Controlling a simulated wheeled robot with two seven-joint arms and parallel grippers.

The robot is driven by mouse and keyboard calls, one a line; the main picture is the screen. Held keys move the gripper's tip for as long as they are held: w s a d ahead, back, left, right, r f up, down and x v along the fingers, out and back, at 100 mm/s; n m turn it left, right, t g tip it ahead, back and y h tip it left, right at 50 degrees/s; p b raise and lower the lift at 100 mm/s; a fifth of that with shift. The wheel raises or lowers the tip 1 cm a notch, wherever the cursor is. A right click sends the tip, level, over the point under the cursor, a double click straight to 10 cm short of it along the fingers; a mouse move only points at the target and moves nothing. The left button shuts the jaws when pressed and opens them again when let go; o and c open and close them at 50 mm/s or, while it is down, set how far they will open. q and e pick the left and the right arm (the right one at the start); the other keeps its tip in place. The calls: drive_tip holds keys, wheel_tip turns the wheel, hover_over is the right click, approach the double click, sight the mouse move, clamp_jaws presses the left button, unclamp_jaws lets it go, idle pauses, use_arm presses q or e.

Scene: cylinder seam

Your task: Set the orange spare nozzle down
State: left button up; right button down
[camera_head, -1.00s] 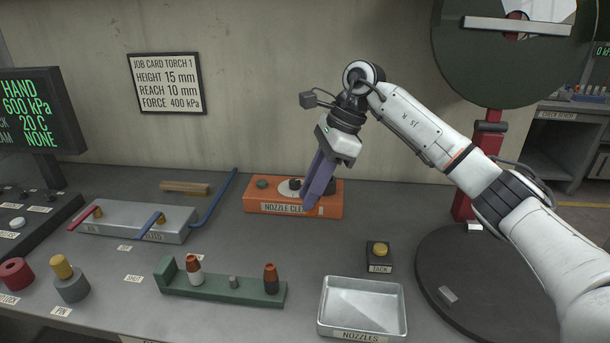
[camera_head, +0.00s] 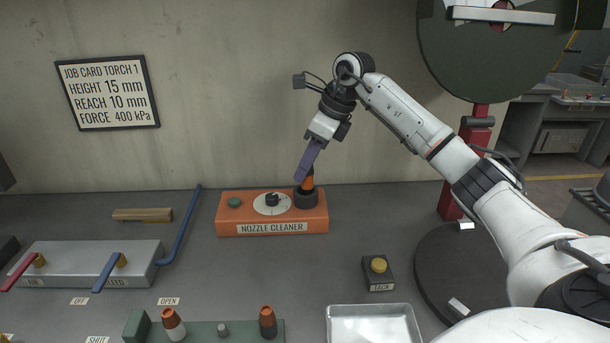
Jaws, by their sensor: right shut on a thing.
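My right gripper (camera_head: 302,176) has purple fingers and is shut on an orange nozzle (camera_head: 309,182), at the right end of the orange nozzle cleaner (camera_head: 272,227). The nozzle is partly hidden by the fingers. Its lower end is at the black round socket (camera_head: 306,199) on the cleaner; I cannot tell how deep it sits in it. On the green rack (camera_head: 205,333) stand a nozzle with a white lower part (camera_head: 173,323) and an orange nozzle with a dark lower part (camera_head: 267,322). My left gripper is not in view.
An empty metal tray (camera_head: 373,310) lies at the front, right of the rack. A box with a yellow button (camera_head: 378,266) stands behind it, with a dark round table (camera_head: 450,275) to the right. A lever block (camera_head: 85,262) is at left.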

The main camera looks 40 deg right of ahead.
sight(308, 176)
drive_tip(key=shift+f, duration=1.2)
drive_tip(key=shift+f, duration=0.1)
drive_tip(key=shift+f, duration=0.5)
drive_tip(key=c, duration=1.5)
unclamp_jaws()
drive_tip(key=shift+c, duration=0.2)
drive_tip(key=shift+f, duration=0.15)
drive_tip(key=shift+s+a+f, duration=0.1)
drive_tip(key=shift+a, duration=0.05)
drive_tip(key=shift+r, duration=0.45)
drive_tip(key=v, duration=1.2)
drive_tip(key=shift+d+r, duration=0.25)
drive_tip(key=shift+r, duration=0.15)
